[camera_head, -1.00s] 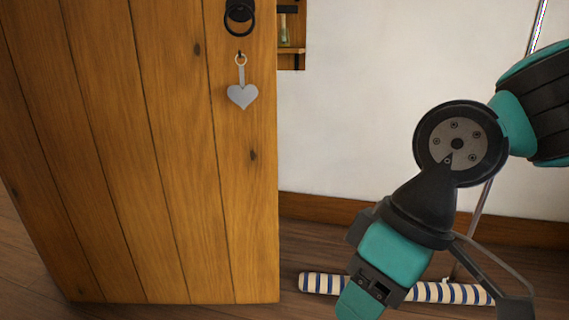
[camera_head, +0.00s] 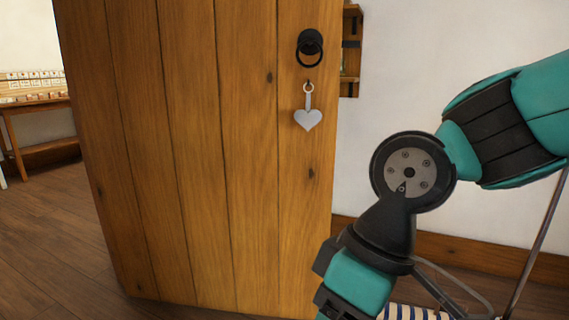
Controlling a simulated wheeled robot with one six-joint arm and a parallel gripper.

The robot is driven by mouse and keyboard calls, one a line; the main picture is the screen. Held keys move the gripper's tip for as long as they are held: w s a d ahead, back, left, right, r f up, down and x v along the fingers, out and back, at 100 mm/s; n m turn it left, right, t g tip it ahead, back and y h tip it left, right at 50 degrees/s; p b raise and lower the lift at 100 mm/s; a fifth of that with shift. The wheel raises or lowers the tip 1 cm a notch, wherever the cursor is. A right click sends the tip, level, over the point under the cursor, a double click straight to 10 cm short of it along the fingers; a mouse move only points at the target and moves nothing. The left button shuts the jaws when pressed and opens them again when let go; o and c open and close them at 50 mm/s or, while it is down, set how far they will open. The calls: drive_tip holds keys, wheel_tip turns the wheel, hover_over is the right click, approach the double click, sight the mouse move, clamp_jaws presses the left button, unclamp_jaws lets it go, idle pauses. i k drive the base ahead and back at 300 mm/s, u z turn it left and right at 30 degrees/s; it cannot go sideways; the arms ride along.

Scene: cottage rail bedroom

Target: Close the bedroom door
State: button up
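The wooden plank door (camera_head: 190,160) stands open across the left and middle of the head view. Its black ring handle (camera_head: 310,48) is near the top of its right edge. A grey heart tag (camera_head: 308,119) hangs from a ring just below the handle. My arm comes in from the right and bends down in front of the wall. Its lower links overlap the door's lower right edge in the picture; I cannot tell whether they touch it. My gripper is below the frame, and its fingers do not show.
A striped roll (camera_head: 405,312) lies on the floor at the lower right, partly behind my arm. A wooden wall shelf (camera_head: 350,60) shows behind the door's edge. A wooden table (camera_head: 38,105) stands at the far left. The floor (camera_head: 50,240) left of the door is clear.

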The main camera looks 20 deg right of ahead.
sight(212, 194)
drive_tip(key=u, duration=0.3)
drive_tip(key=i, duration=0.75)
drive_tip(key=z, duration=0.55)
drive_tip(key=i, duration=0.55)
drive_tip(key=z, duration=0.6)
